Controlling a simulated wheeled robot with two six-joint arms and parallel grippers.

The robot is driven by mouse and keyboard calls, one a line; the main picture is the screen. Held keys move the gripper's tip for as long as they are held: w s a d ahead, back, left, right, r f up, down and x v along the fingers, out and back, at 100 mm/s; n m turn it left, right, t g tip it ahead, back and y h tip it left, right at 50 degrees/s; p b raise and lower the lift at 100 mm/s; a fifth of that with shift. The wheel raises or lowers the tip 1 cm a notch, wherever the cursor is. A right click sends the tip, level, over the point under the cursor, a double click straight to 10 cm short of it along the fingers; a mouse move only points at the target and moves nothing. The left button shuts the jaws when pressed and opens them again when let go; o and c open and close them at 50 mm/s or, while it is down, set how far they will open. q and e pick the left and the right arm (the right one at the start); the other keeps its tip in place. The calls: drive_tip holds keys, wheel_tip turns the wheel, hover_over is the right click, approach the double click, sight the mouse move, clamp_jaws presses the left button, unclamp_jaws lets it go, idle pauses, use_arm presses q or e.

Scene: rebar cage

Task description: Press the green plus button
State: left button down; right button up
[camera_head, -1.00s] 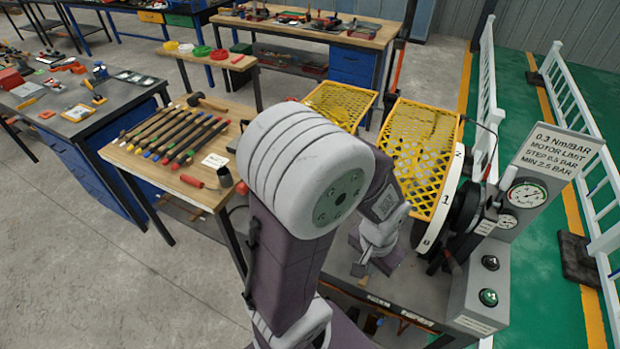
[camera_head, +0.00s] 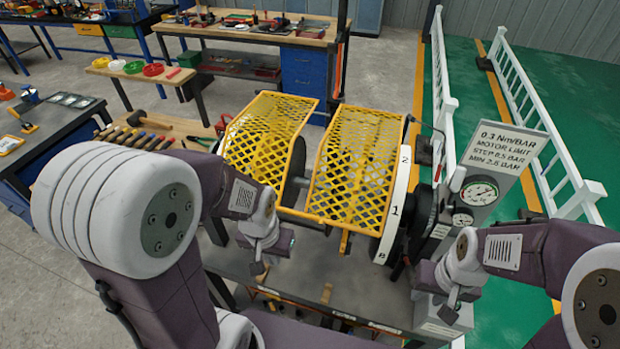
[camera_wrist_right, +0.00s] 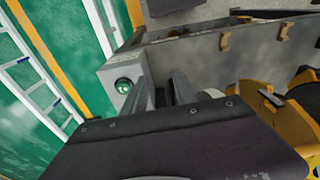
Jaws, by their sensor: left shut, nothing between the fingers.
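The green plus button (camera_wrist_right: 123,86) shows in the right wrist view, on a grey control box (camera_wrist_right: 113,72) just left of my right fingers. In the head view my right arm hides the button, and only part of the box (camera_head: 436,328) shows. My right gripper (camera_wrist_right: 162,88) has its two fingers apart, with nothing held between them. In the head view the right gripper (camera_head: 450,306) hangs over the box; I cannot tell whether it touches. My left gripper (camera_head: 259,268) is shut and empty, above the bench in front of the yellow mesh guards.
Yellow mesh guards (camera_head: 358,165) and a numbered white disc (camera_head: 396,205) stand beside the box. A sign (camera_head: 505,150) and gauges (camera_head: 480,191) rise behind it. A wooden table with tools (camera_head: 170,126) is at left, partly behind my left arm. White railings (camera_head: 540,125) stand at right.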

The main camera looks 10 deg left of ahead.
drive_tip(key=shift+w+r, duration=0.15)
drive_tip(key=shift+w, duration=0.15)
